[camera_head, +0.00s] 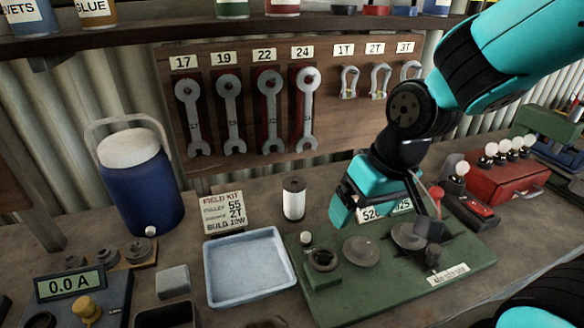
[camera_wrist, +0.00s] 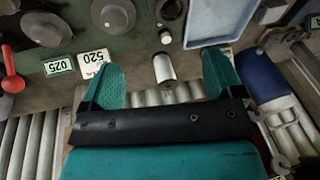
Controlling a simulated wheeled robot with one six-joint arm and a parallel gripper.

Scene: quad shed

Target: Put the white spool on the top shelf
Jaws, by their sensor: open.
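The white spool (camera_head: 293,200) stands upright on the workbench, between the field kit card and my gripper, behind the blue tray. Its dark top end shows. In the wrist view the spool (camera_wrist: 164,68) appears between my two teal fingers, with no finger visibly touching it. My gripper (camera_head: 350,200) is open and empty, to the right of the spool above the green board; its fingers (camera_wrist: 163,74) show spread in the wrist view. A wooden shelf (camera_head: 200,29) with several cans and pots runs along the top of the head view; its upper part is cut off.
A blue tray (camera_head: 250,298) lies in front of the spool. The green board (camera_head: 460,258) with knobs and a red lever is at right. A blue jug (camera_head: 140,190) stands left. Wrenches hang on a wooden panel (camera_head: 350,130) below the shelf. Cans (camera_head: 97,12) crowd the shelf's left.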

